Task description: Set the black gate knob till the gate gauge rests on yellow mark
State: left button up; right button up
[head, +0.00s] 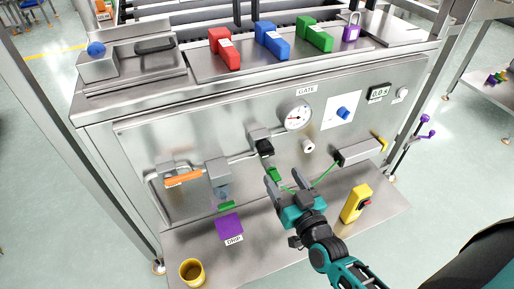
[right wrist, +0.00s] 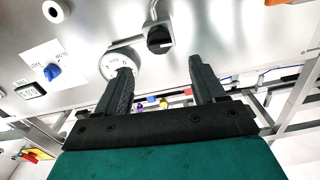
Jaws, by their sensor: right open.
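The black gate knob (head: 265,148) sits on a pipe fitting on the steel front panel, below and left of the gate gauge. It also shows in the right wrist view (right wrist: 160,40), ahead of and between the fingers. The gate gauge (head: 296,115) is a round white dial under the GATE label; the right wrist view shows it too (right wrist: 114,63), partly behind a finger. A small red needle shows, but its reading and the yellow mark are too small to tell. My right gripper (head: 282,179) is open and empty, below the knob and apart from it. My left gripper is out of view.
An orange-handled lever (head: 184,179) is on the pipe to the left. A blue knob (head: 343,113) on a white plate is right of the gauge. A yellow device (head: 356,203), a purple block (head: 229,226) and a yellow cup (head: 192,272) stand on the lower shelf.

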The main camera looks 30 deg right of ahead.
aim_at(267, 152)
jog(key=w, duration=0.3)
jog(key=w+b, duration=0.1)
jog(key=w, duration=0.7)
jog(key=shift+w+d, duration=0.1)
jog(key=shift+d, duration=0.3)
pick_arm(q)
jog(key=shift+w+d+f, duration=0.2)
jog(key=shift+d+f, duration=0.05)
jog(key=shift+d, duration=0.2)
pick_arm(e)
jog(key=shift+w, duration=0.65)
jog(key=shift+c, duration=0.2)
jog(key=c, duration=1)
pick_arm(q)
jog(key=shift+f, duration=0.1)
